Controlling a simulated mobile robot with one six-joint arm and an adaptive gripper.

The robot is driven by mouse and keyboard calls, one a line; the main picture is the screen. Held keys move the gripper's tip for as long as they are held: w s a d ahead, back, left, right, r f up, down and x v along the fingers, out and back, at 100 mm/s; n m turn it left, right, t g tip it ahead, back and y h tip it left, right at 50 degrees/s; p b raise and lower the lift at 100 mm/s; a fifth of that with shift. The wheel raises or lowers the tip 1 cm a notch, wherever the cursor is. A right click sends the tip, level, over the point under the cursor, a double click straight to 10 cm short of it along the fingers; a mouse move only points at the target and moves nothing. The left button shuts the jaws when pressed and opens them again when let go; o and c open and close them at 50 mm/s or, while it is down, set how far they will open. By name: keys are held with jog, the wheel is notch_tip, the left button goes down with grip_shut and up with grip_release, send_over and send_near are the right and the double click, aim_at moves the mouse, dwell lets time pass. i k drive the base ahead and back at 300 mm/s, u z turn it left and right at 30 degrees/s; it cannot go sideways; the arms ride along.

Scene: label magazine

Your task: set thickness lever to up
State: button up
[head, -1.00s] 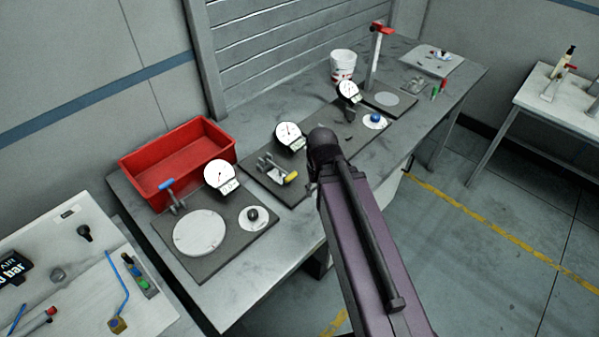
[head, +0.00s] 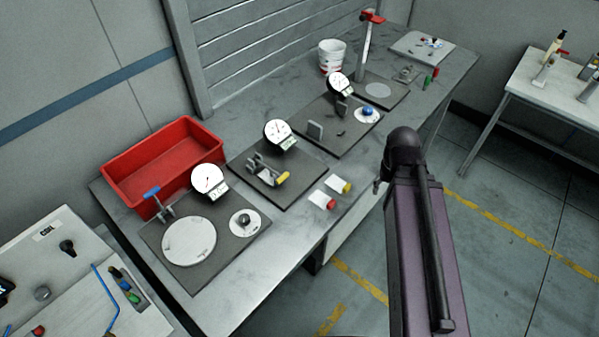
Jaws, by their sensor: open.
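Three levers stand on the fixtures along the grey bench, and I cannot read which is the thickness one. A blue-handled lever (head: 152,193) is at the left plate, its handle raised on a short stem. A yellow-handled lever (head: 282,179) on the middle plate lies low, its handle pointing right. A red-handled lever (head: 373,17) tops a tall post on the far plate. Dial gauges stand at the left plate (head: 208,180), the middle plate (head: 277,132) and the far plate (head: 340,84). My arm is right of the fixtures, over the bench's front side; my gripper's fingers are hidden.
A red bin (head: 163,160) sits behind the left plate. Cards with a red knob (head: 330,204) and a yellow knob (head: 347,187) lie near the front edge. A white bucket (head: 332,56) stands at the back. The front strip of the bench (head: 270,262) is clear.

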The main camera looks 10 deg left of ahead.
aim_at(286, 175)
jog(key=z, duration=0.25)
jog(key=k, duration=1.5)
jog(key=u, duration=0.9)
jog(key=i, duration=0.95)
jog(key=u, duration=0.05)
